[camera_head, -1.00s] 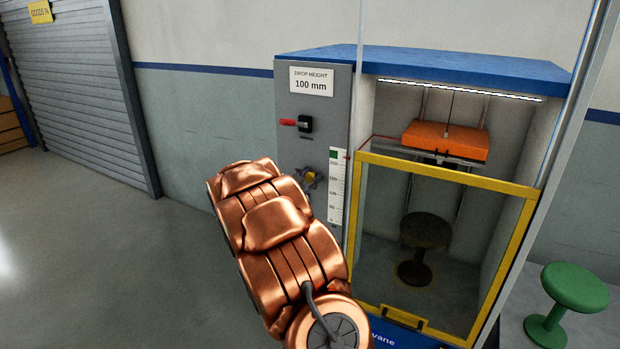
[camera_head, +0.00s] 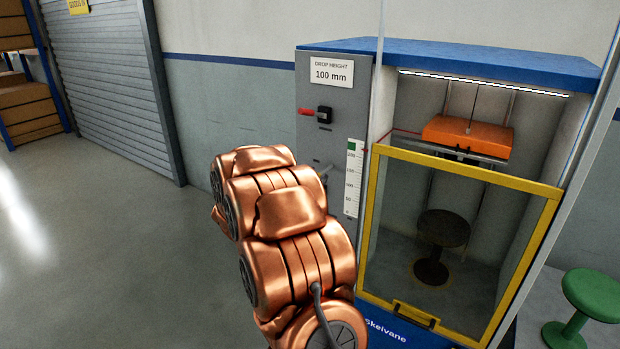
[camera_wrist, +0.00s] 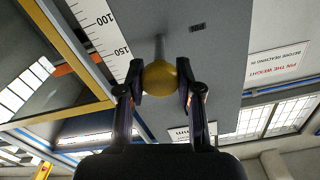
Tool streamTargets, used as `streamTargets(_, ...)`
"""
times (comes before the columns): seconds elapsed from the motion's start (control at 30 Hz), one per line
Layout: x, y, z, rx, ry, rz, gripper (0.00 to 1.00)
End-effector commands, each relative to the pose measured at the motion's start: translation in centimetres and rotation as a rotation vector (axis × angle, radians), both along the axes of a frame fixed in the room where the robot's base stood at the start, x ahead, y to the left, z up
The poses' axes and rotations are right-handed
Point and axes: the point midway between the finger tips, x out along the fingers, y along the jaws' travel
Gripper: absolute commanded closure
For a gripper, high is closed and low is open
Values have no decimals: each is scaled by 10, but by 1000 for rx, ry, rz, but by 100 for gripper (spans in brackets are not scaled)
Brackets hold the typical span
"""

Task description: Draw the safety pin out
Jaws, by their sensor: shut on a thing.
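The safety pin appears as a yellow ball knob (camera_wrist: 160,80) on a grey shaft in the wrist view. The shaft runs from the knob to the grey panel (camera_wrist: 205,45); I cannot tell how deep its end sits. My gripper (camera_wrist: 164,88) is shut on the knob, one finger on each side. In the head view my copper arm hides the knob and my gripper. The orange weight (camera_head: 468,137) hangs high inside the test cabinet, above a dark round stool (camera_head: 443,230).
A red-handled lever (camera_head: 314,113) sits on the panel above my arm. A height scale (camera_head: 353,180) and the yellow-framed guard (camera_head: 375,190) stand just right of it. A green stool (camera_head: 590,295) is at the right. The floor at left (camera_head: 110,250) is clear.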

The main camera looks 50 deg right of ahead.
Motion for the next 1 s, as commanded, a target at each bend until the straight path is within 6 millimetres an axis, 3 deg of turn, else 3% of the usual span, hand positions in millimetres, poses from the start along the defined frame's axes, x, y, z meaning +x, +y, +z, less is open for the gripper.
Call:
streamTargets(0.1, 0, 1, -2, 5, 3, 0, 100)
streamTargets(0.13, 0, 2, -2, 5, 3, 0, 64)
streamTargets(0.37, 0, 1, -2, 4, 2, 1, 40)
streamTargets(0.77, 0, 4, -2, 3, 1, 2, 39)
streamTargets(1.0, -2, 31, -2, 6, 2, 5, 39)
